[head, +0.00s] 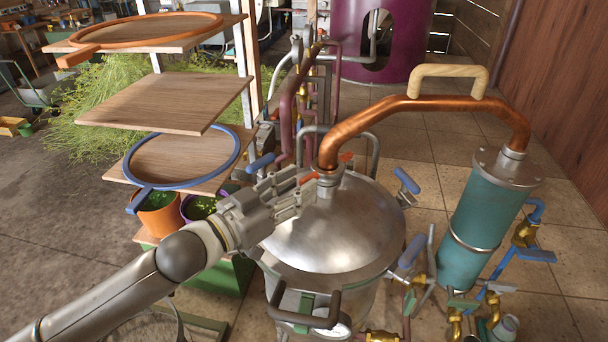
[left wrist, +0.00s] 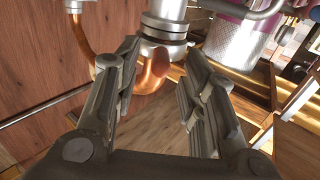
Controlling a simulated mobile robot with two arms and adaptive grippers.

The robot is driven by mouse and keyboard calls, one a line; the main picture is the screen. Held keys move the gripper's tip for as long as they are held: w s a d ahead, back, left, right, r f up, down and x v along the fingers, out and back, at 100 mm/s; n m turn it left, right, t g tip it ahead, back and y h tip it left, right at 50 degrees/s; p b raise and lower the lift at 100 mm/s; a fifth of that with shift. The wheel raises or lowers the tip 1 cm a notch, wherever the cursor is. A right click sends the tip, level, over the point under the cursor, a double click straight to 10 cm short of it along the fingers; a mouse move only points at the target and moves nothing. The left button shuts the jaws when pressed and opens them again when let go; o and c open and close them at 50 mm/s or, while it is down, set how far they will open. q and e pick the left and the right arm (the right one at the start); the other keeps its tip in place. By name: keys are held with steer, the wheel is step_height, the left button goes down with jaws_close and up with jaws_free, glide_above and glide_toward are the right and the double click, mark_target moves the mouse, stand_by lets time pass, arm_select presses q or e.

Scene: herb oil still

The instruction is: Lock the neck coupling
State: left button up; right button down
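The still's neck coupling (head: 325,182) is a silver collar where the copper pipe (head: 400,105) meets the domed steel lid (head: 335,235). Orange-red levers show on its left (head: 308,178) and right (head: 346,157). My left gripper (head: 302,190) is just left of the coupling, close to the left lever. I cannot tell whether they touch. In the left wrist view its fingers are apart with nothing visibly held. The silver coupling (left wrist: 164,28) and the copper pipe's bend (left wrist: 153,72) show beyond and between the fingertips. My right gripper is not in view.
A teal condenser (head: 487,220) stands at the right. Blue-handled clamps (head: 407,181) and a dark lid handle (head: 303,318) stick out around the pot.

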arm_select(q)
steer(key=shift+w+d+r, duration=0.1)
steer(key=shift+w+d, duration=0.4)
steer(key=shift+d, duration=0.05)
steer(key=shift+w+d, duration=0.1)
steer(key=shift+w, duration=0.05)
steer(key=shift+w+d, duration=0.1)
steer(key=shift+c, duration=1.5)
steer(key=c, duration=0.5)
jaws_close()
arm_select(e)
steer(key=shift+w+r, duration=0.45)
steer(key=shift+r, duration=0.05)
